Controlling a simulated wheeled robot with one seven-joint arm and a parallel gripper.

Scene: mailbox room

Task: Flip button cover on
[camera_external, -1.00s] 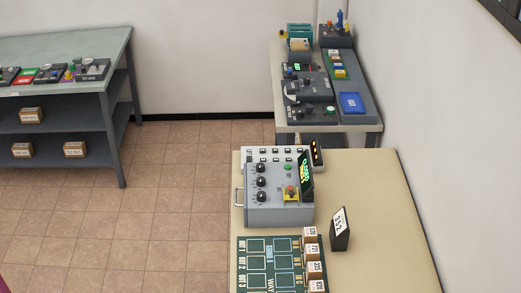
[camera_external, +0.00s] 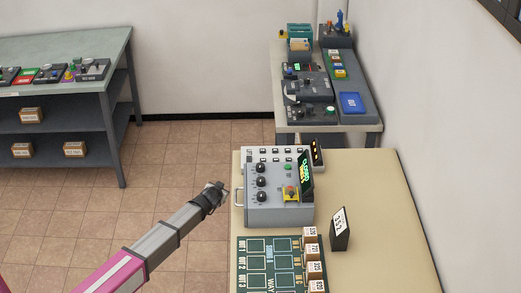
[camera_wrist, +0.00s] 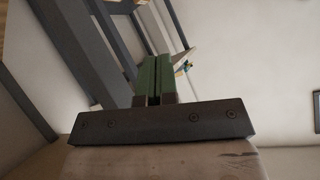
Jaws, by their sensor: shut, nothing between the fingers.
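A grey control box (camera_external: 272,205) stands on the beige table in the external view. It has black knobs, a green button (camera_external: 287,167), a green-lit display and a handle on its left side. I cannot tell the cover's state at this size. My gripper (camera_external: 218,188) is just left of the box, near the handle, apart from the red button. In the wrist view its green fingers (camera_wrist: 155,78) are together and empty.
The beige table (camera_external: 375,200) also holds a green sorting board (camera_external: 268,265) with several small boxes and a dark upright block numbered 354 (camera_external: 340,230). A panel table (camera_external: 283,113) stands behind. A shelf (camera_external: 60,115) stands at left. The tiled floor between is clear.

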